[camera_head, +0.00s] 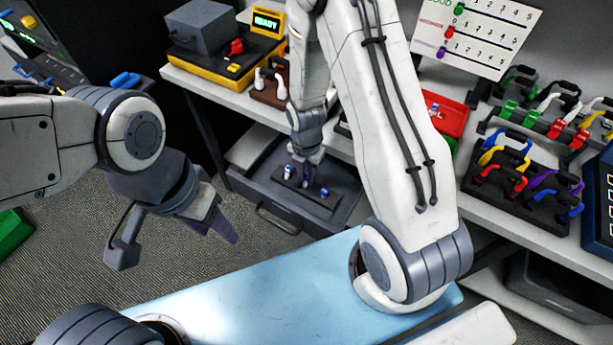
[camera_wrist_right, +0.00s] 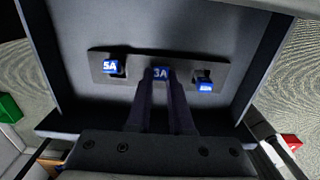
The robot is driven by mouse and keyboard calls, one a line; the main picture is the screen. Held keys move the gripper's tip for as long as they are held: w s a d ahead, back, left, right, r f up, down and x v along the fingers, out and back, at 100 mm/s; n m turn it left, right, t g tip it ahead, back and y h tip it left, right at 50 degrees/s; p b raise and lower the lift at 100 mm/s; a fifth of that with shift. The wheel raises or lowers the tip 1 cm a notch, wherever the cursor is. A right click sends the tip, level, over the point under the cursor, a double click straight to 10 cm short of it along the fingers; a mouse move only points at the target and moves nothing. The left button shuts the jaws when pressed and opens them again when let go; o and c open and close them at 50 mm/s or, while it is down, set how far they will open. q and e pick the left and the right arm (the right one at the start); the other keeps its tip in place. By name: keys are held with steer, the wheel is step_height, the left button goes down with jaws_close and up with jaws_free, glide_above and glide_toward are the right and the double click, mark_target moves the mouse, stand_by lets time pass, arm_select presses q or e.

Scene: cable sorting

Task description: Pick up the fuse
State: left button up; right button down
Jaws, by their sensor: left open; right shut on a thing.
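An open drawer (camera_head: 262,193) under the bench holds a dark fuse holder (camera_wrist_right: 221,73) with blue-topped fuses. In the right wrist view the left fuse (camera_wrist_right: 112,66) reads 5A, the middle fuse (camera_wrist_right: 161,72) reads 3A, and the right fuse (camera_wrist_right: 205,86) has a label too small to read. My right gripper (camera_wrist_right: 161,82) is shut on the middle 3A fuse; I cannot tell whether it is still seated in the holder. In the head view my right gripper (camera_head: 304,168) reaches down into the drawer. My left gripper (camera_head: 178,245) is open and empty, left of the drawer.
A yellow-and-black device with a READY display (camera_head: 267,22) stands at the bench's back left. A rack of coloured cables (camera_head: 520,180) is on the right. A red box (camera_head: 445,112) sits behind my right arm. A white chart (camera_head: 478,38) stands at the back. A green box (camera_head: 12,232) is at far left.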

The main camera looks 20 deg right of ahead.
steer(key=r, duration=0.3)
steer(key=shift+s+d+r, duration=0.2)
steer(key=shift+r, duration=0.15)
steer(key=s+d+r+b, duration=0.5)
steer(key=s+d+r, duration=0.1)
steer(key=s+r, duration=0.3)
steer(key=shift+d+r+b, duration=0.25)
steer(key=shift+d+b, duration=0.05)
steer(key=shift+b, duration=0.05)
stand_by(0.3)
